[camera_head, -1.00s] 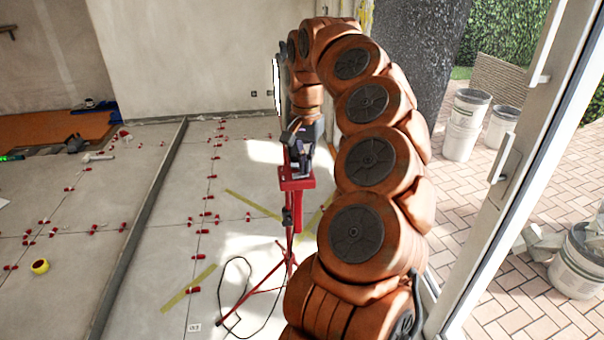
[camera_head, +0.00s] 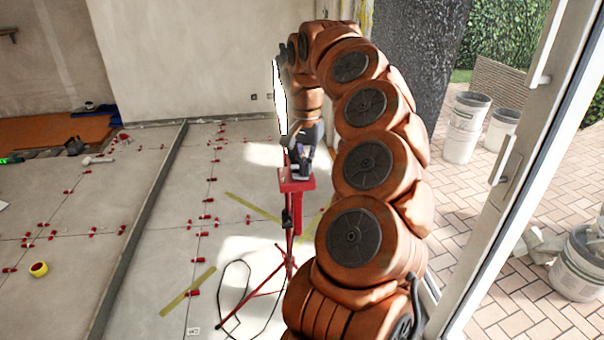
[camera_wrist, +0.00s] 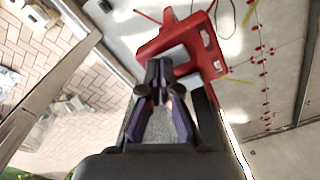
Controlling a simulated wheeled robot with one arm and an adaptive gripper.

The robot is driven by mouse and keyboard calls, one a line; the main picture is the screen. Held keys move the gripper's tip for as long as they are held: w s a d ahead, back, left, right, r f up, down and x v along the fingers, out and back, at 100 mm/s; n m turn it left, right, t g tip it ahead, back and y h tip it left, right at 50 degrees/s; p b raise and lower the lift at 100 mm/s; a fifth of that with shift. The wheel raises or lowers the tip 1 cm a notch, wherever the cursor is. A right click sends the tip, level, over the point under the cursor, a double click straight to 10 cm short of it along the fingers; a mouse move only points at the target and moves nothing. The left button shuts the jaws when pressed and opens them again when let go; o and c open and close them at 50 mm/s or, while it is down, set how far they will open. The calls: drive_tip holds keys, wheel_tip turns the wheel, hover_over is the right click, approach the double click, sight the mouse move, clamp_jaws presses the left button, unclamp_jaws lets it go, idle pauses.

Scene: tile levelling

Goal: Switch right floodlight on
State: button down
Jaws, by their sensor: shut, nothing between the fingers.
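My gripper (camera_head: 300,165) is low beside the stand's red top, partly hidden by my arm. In the wrist view my gripper (camera_wrist: 159,68) is shut and empty, its tips beside the red bracket (camera_wrist: 190,45). A dark grey body lies beneath the fingers, and a white glowing edge (camera_wrist: 236,145) shows at lower right. I cannot make out a switch or whether the tips touch anything.
A black cable (camera_head: 235,290) loops on the tiled floor by the tripod legs. Red levelling clips (camera_head: 205,218) dot the tile joints. A glass door frame (camera_head: 530,150) stands close on the right, with buckets (camera_head: 465,125) outside. A yellow tape roll (camera_head: 38,269) lies left.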

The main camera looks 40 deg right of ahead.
drive_tip(key=shift+r+p, duration=1.15)
drive_tip(key=shift+r, duration=2.05)
drive_tip(key=shift+w+a+r, duration=0.1)
drive_tip(key=shift+a+r, duration=0.05)
drive_tip(key=shift+a, duration=0.1)
drive_tip(key=s+a+n, duration=0.3)
drive_tip(key=a+n, duration=0.6)
drive_tip(key=a, duration=1.1)
drive_tip(key=s+a+f+n, duration=0.1)
drive_tip(key=s+a+f, duration=0.2)
drive_tip(key=s, duration=0.3)
drive_tip(key=s+a+f+n+g, duration=0.1)
drive_tip(key=s+a+f+n, duration=0.1)
drive_tip(key=s+a+f, duration=0.2)
drive_tip(key=s+a+f+n, duration=0.1)
drive_tip(key=s+a+f, duration=0.3)
drive_tip(key=s, duration=0.6)
wheel_tip(320, 180, down, 2)
drive_tip(key=shift+s+f+g, duration=0.1)
drive_tip(key=shift+s+g, duration=0.05)
drive_tip(key=shift+g, duration=0.25)
